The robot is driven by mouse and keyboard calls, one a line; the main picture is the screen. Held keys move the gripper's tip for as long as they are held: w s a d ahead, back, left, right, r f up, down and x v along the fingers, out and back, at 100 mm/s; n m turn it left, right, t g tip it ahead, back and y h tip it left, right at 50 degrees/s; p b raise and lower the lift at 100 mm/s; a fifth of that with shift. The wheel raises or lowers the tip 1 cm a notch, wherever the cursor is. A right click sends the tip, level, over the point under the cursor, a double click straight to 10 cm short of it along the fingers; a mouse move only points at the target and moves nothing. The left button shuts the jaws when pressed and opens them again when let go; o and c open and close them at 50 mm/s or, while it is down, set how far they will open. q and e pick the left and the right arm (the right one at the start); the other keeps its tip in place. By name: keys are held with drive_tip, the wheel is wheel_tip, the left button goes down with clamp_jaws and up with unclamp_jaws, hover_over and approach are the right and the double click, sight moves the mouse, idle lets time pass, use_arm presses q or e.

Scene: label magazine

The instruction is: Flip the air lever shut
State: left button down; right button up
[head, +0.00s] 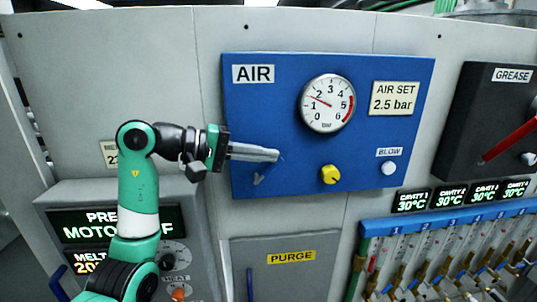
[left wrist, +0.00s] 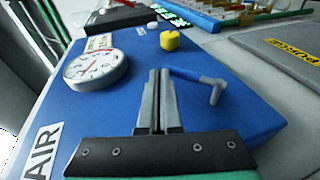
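The blue AIR panel (head: 290,185) fills the middle of the head view. The air lever (head: 259,179) is low on its left side, partly hidden by my left gripper (head: 277,155). In the left wrist view the lever (left wrist: 197,77) is a blue bar with a grey end, right of my left gripper's fingertips (left wrist: 158,72). The fingers are together with nothing between them. Their tips are close to the bar's near end; I cannot tell if they touch. The round pressure gauge (head: 327,103) has its needle between 1 and 2. My right gripper is not in view.
A yellow knob (head: 329,175) and a white BLOW button (head: 388,168) stick out to the right of the lever. A dark GREASE box (head: 468,130) with a red lever (head: 510,140) is farther right. A PURGE panel (head: 290,280) is below.

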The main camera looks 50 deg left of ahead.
sight(280, 161)
use_arm(q)
drive_tip(key=shift+w+d+f, duration=0.15)
drive_tip(key=shift+w+d, duration=0.2)
drive_tip(key=shift+w, duration=0.05)
drive_tip(key=shift+w+d+f, duration=0.4)
drive_tip(key=shift+w, duration=0.2)
drive_tip(key=shift+w+d+f, duration=0.25)
drive_tip(key=shift+w, duration=0.05)
drive_tip(key=shift+w+d+f+p, duration=0.2)
drive_tip(key=shift+w+f+p, duration=0.15)
drive_tip(key=shift+p, duration=0.35)
drive_tip(key=shift+d+f+g+y, duration=0.1)
drive_tip(key=shift+f+g+y, duration=0.25)
drive_tip(key=shift+g, duration=0.25)
drive_tip(key=shift+w+f, duration=0.1)
drive_tip(key=shift+p, duration=0.3)
drive_tip(key=r+p, duration=0.1)
drive_tip(key=r, duration=0.1)
drive_tip(key=s+r+p, duration=0.1)
drive_tip(key=r+p, duration=0.1)
drive_tip(key=r, duration=0.1)
drive_tip(key=shift+d, duration=0.2)
drive_tip(key=r, duration=0.3)
drive_tip(key=s+r+b, duration=0.1)
drive_tip(key=r, duration=0.1)
drive_tip(key=s+r, duration=0.1)
drive_tip(key=r, duration=0.2)
drive_tip(key=shift+d+r, duration=0.35)
drive_tip(key=shift+d, duration=0.05)
